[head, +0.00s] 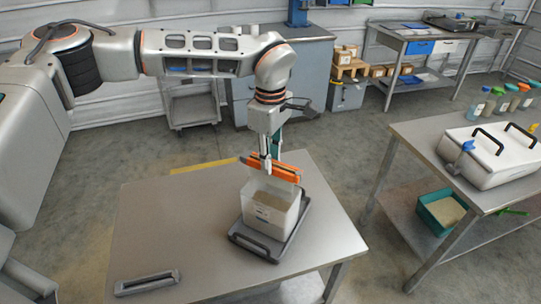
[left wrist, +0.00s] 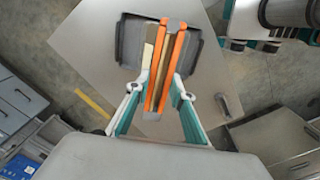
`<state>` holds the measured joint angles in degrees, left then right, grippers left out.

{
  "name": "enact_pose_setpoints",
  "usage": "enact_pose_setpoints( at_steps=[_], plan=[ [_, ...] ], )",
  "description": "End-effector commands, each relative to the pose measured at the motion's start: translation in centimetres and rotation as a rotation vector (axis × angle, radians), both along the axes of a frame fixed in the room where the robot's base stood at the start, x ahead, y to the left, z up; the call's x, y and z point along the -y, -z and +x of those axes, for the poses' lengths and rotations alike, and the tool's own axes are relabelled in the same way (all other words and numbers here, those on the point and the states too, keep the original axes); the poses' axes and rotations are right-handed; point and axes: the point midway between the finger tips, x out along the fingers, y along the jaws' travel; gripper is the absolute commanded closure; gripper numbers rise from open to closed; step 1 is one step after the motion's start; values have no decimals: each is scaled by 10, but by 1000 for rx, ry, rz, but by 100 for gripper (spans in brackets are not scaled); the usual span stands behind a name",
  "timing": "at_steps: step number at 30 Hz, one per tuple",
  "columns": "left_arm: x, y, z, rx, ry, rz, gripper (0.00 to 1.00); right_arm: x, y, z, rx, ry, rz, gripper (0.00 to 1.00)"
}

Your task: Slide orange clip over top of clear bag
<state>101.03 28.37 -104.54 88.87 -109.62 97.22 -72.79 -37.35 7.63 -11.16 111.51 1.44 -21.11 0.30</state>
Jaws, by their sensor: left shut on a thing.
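The orange clip (head: 286,172) is a long bar in the jaws of my left gripper (head: 266,170), right at the upper edge of the clear bag (head: 270,208). The bag stands upright, with tan material and a white label, on a dark tray with handles (head: 262,249). In the left wrist view the clip (left wrist: 178,62) shows two parallel orange bars with a tan strip between them, and the left gripper's teal fingers (left wrist: 158,106) close on it from both sides. I cannot tell how far the clip covers the bag top. Grey and teal parts, apparently my right arm, show at the upper right edge.
The tray stands on a grey table (head: 180,225) with a loose handle-shaped bar (head: 147,283) near its front left. A second table at right holds a white case (head: 490,155) and several bottles; a teal bin (head: 440,212) sits on its lower shelf.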

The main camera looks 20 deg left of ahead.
Motion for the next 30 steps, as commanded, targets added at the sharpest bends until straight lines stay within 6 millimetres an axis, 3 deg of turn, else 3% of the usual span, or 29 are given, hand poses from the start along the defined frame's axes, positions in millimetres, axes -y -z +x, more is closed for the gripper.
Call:
enact_pose_setpoints(
  at_steps=[29, 30],
  plan=[
    [0, 1, 0, -1, 0, 0, 97, -1, -2, -1, -6, -1, 1, 76],
    [0, 1, 0, -1, 0, 0, 75, -1, -2, -1, -6, -1, 1, 76]
  ],
)
